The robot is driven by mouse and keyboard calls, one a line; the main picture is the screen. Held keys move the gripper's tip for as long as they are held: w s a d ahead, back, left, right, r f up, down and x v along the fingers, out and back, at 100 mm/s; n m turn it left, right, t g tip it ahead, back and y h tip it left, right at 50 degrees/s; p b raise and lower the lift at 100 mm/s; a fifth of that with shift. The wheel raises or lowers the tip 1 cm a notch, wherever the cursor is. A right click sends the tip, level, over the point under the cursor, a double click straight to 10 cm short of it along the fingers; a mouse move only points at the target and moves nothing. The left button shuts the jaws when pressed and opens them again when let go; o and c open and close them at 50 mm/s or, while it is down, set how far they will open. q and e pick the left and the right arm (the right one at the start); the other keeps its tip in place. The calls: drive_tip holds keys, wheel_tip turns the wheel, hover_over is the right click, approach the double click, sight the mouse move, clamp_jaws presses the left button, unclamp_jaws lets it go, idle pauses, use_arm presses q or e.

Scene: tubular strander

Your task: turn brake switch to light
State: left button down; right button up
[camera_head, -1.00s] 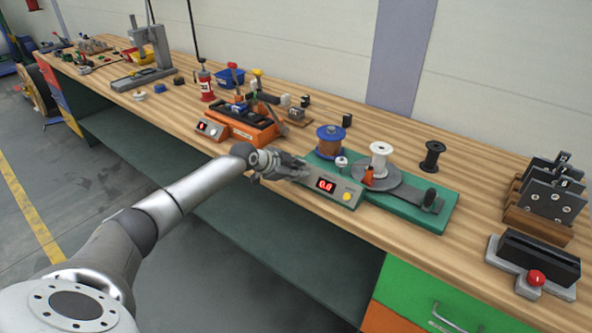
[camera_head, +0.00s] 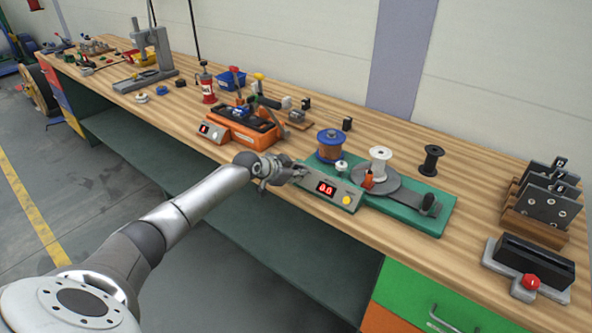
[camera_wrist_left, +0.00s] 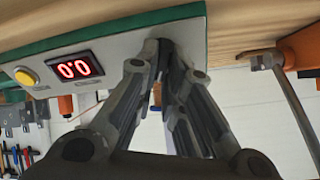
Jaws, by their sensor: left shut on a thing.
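The strander's grey control panel (camera_head: 317,197) is on the front of its green base (camera_head: 405,213). It carries a red display (camera_head: 327,188) reading 0.0 and a yellow button (camera_head: 346,200). My left gripper (camera_head: 300,173) is at the panel's left end. In the left wrist view, the gripper (camera_wrist_left: 160,50) has its fingertips together against the panel face (camera_wrist_left: 122,45), beside the display (camera_wrist_left: 75,68). It is shut on a small part there, in the brake switch's likely place. The fingers hide that part, so its setting cannot be seen. My right gripper is not in view.
A copper spool (camera_head: 330,147), a white spool (camera_head: 379,161) and a grey disc (camera_head: 378,185) stand on the strander. An orange machine (camera_head: 243,134) sits left of my gripper. A black spool (camera_head: 431,159) stands behind.

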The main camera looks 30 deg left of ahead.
use_arm(q)
drive_tip(key=shift+w+r+n+y+p, duration=0.1)
drive_tip(key=shift+n+y+p, duration=0.2)
drive_tip(key=shift+n+p, duration=1.7)
drive_tip(key=shift+n+b, duration=0.35)
drive_tip(key=shift+n, duration=0.15)
drive_tip(key=shift+a, duration=0.1)
drive_tip(key=c, duration=1.5)
unclamp_jaws()
drive_tip(key=shift+w, duration=0.1)
drive_tip(key=shift+c, duration=0.2)
drive_tip(key=shift+s+a+r, duration=0.1)
drive_tip(key=shift+s+r, duration=0.05)
drive_tip(key=shift+s, duration=0.35)
drive_tip(key=v, duration=1.1)
